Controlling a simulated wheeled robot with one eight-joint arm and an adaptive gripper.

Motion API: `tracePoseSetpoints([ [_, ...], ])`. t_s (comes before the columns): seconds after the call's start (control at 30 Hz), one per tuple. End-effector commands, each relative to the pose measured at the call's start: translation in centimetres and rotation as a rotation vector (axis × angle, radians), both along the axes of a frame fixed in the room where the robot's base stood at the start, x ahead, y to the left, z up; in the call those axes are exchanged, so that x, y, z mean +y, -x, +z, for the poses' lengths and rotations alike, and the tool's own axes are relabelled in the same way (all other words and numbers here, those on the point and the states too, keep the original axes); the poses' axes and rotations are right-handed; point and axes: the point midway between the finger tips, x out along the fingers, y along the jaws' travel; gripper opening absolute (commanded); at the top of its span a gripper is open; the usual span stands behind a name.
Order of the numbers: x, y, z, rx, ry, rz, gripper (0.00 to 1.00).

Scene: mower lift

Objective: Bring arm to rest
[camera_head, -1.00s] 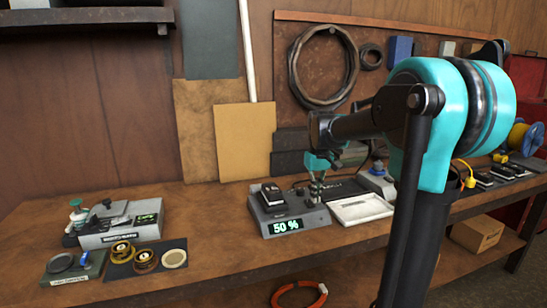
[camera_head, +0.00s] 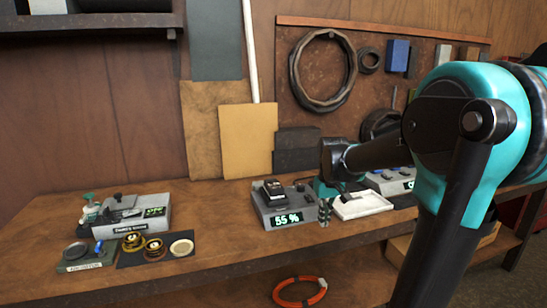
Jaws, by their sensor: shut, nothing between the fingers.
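My arm (camera_head: 470,130) reaches in from the right, with a teal and black elbow close to the camera and the forearm pointing left over the workbench (camera_head: 225,222). My gripper (camera_head: 325,212) hangs downward at the forearm's end, in front of the gap between the charger and the white tray. It is shut and holds nothing. The grey charger (camera_head: 287,220) reads "55 %" and has a black battery (camera_head: 273,190) on top. The white tray (camera_head: 362,204) is just right of my gripper and looks empty.
Left on the bench are a grey device (camera_head: 140,214), a green-based unit (camera_head: 88,258) and a dark mat (camera_head: 183,261) with brass-coloured round parts. Another grey display unit (camera_head: 392,182) stands behind the tray. An orange ring (camera_head: 300,291) lies below. Bench between mat and charger is clear.

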Motion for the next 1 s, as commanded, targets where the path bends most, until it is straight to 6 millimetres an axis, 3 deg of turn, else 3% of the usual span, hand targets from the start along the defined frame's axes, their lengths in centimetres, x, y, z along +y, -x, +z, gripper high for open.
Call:
tracePoseSetpoints([
  [0.17,-0.8,4.1,-3.4,-0.065,-0.010,-0.056,0.00],
  [0.4,-2.1,12.4,-9.9,-0.195,-0.034,-0.167,0.00],
  [0.5,-2.4,14.9,-11.8,-0.234,-0.042,-0.199,0.00],
  [0.67,-2.6,16.6,-13.1,-0.263,-0.049,-0.223,0.00],
  [1.0,-2.6,16.7,-13.2,-0.265,-0.050,-0.225,0.00],
])
